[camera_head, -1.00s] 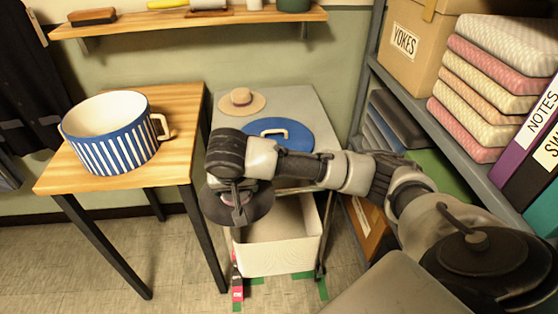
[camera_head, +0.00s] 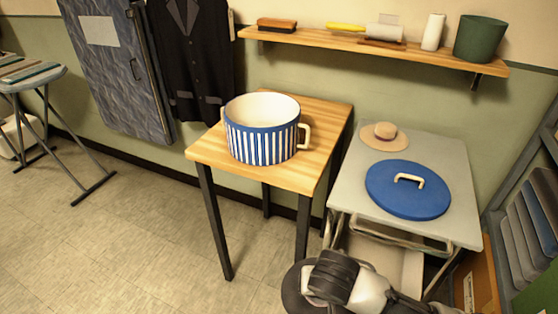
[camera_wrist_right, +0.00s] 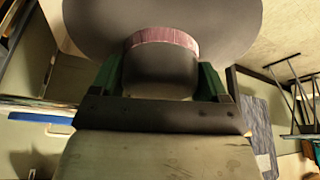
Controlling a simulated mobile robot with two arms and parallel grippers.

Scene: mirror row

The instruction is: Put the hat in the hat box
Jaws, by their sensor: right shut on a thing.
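A dark grey hat with a pinkish band (camera_wrist_right: 160,42) is held in my right gripper (camera_wrist_right: 158,78), whose green-sided fingers are shut on its crown. In the head view the hat's dark brim (camera_head: 294,288) shows at the bottom edge, beside my right wrist, which hides much of it. The blue-and-white striped round box (camera_head: 262,143) stands open on the wooden table, with a cream handle on its right side. The part of its inside that shows looks empty. A blue lid with a cream handle (camera_head: 408,198) lies on the grey cart to the right. My left gripper is not in view.
A small straw hat (camera_head: 384,135) lies on the grey cart (camera_head: 445,155) behind the lid. A wall shelf (camera_head: 370,50) holds a brush, a green pot and other items. A dark jacket (camera_head: 192,60) hangs behind the wooden table (camera_head: 205,150).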

